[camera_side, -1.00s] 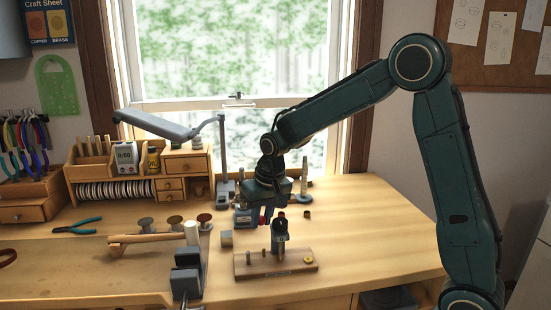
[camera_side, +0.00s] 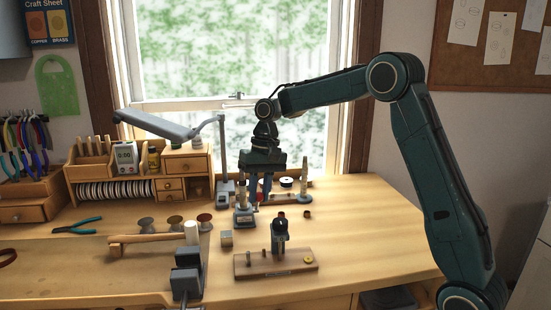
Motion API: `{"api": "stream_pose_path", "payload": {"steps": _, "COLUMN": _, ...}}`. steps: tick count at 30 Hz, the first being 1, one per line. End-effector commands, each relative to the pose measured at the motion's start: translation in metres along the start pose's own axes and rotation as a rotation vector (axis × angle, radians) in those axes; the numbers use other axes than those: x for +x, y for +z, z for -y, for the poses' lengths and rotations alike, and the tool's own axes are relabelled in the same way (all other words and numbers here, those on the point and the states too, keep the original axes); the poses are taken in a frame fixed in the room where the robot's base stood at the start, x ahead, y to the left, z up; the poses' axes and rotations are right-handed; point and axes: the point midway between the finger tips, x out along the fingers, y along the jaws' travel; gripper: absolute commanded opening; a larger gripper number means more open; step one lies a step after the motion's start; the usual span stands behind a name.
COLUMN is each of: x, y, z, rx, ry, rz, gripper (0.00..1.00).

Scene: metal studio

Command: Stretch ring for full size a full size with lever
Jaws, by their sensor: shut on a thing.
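My gripper (camera_side: 260,200) points down above the back middle of the bench, beside a small upright tool with a grey base (camera_side: 244,219). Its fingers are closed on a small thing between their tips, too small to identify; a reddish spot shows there. I cannot tell whether it touches the upright tool. A small brown ring-like piece (camera_side: 307,214) lies on the bench to the right. A wooden board (camera_side: 297,266) in front carries a dark blue-grey upright tool (camera_side: 280,233), small pegs and a yellow disc (camera_side: 308,260). I cannot tell which part is the lever.
A pale upright post (camera_side: 304,173) and a dark-topped spool (camera_side: 286,182) stand behind, right of my gripper. The bench's right side is clear.

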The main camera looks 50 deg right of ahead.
Motion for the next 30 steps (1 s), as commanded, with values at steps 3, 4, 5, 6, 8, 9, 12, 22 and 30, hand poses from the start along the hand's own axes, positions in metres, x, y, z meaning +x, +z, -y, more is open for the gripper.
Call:
{"api": "stream_pose_path", "payload": {"steps": 3, "x": -0.009, "y": -0.011, "z": -0.005, "rx": 0.012, "ry": -0.001, "rz": -0.012, "gripper": 0.00}}
{"api": "stream_pose_path", "payload": {"steps": 4, "x": -0.010, "y": -0.013, "z": -0.005, "rx": 0.013, "ry": -0.001, "rz": -0.012, "gripper": 0.00}}
{"api": "stream_pose_path", "payload": {"steps": 5, "x": -0.011, "y": -0.014, "z": -0.006, "rx": 0.014, "ry": -0.001, "rz": -0.012, "gripper": 0.00}}
{"api": "stream_pose_path", "payload": {"steps": 6, "x": -0.013, "y": -0.016, "z": -0.006, "rx": 0.014, "ry": -0.002, "rz": -0.012, "gripper": 0.00}}
{"api": "stream_pose_path", "payload": {"steps": 8, "x": -0.015, "y": -0.018, "z": -0.007, "rx": 0.014, "ry": -0.001, "rz": -0.011, "gripper": 0.00}}
{"api": "stream_pose_path", "payload": {"steps": 9, "x": -0.015, "y": -0.019, "z": -0.007, "rx": 0.014, "ry": -0.001, "rz": -0.011, "gripper": 0.00}}
{"api": "stream_pose_path", "payload": {"steps": 12, "x": -0.017, "y": -0.022, "z": -0.008, "rx": 0.016, "ry": -0.001, "rz": -0.010, "gripper": 0.00}}
{"api": "stream_pose_path", "payload": {"steps": 22, "x": -0.017, "y": -0.022, "z": -0.009, "rx": 0.017, "ry": 0.000, "rz": -0.006, "gripper": 0.00}}
{"api": "stream_pose_path", "payload": {"steps": 30, "x": -0.016, "y": -0.022, "z": -0.008, "rx": 0.013, "ry": 0.000, "rz": -0.004, "gripper": 0.43}}
